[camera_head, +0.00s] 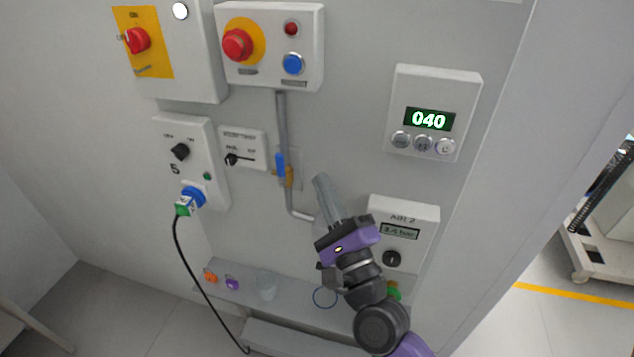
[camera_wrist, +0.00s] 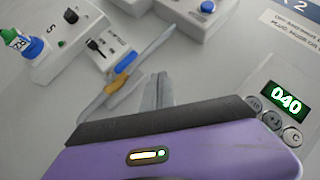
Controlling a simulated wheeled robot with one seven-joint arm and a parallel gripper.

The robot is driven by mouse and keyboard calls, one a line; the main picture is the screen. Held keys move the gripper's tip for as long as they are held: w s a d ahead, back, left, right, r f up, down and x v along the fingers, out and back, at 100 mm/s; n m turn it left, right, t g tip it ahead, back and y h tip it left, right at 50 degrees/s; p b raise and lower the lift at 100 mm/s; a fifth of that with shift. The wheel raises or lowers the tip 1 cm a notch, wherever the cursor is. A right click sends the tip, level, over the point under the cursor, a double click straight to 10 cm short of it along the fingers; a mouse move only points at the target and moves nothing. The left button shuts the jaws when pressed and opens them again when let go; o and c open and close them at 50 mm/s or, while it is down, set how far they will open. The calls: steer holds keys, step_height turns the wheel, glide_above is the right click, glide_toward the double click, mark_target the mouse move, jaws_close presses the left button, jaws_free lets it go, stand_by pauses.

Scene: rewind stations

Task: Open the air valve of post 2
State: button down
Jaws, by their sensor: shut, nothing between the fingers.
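The air valve has a blue lever (camera_head: 281,167) on a brass body (camera_head: 287,178), set in a grey pipe (camera_head: 283,125) that runs down the panel. In the head view the lever stands upright, in line with the pipe. The blue lever (camera_wrist: 127,61) and the brass body (camera_wrist: 115,82) also show in the wrist view. My gripper (camera_head: 320,180) is shut and empty, just right of the valve and apart from it in the picture. Its fingers (camera_wrist: 157,90) point toward the panel in the wrist view. The gap in depth is hard to tell.
A counter box (camera_head: 440,85) shows 040. Above the valve is a button box (camera_head: 262,75). A socket box (camera_head: 165,130) with a plugged cable is left. A shelf (camera_head: 250,300) with small items lies below.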

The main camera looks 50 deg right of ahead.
steer(key=shift+s+a+b, duration=0.25)
steer(key=shift+s+a, duration=0.2)
steer(key=shift+s, duration=0.45)
steer(key=shift+s+a+b, duration=0.3)
steer(key=shift+s+a, duration=0.1)
steer(key=shift+s, duration=0.5)
steer(key=shift+s+a+b, duration=0.25)
steer(key=shift+s+a, duration=0.2)
steer(key=shift+s, duration=0.45)
steer(key=s+a+f+n+g+y, duration=0.2)
steer(key=s+a+f+n+y, duration=0.4)
steer(key=n, duration=0.8)
steer(key=s+a+f+n+g+y, duration=0.2)
steer(key=s+a+f+n+y, duration=0.3)
steer(key=s+a+n, duration=0.6)
step_height(320, 180, down, 3)
steer(key=n, duration=0.4)
steer(key=shift+s+n+g+y, duration=0.25)
steer(key=shift+n+g+y, duration=0.05)
steer(key=shift+g+y, duration=0.1)
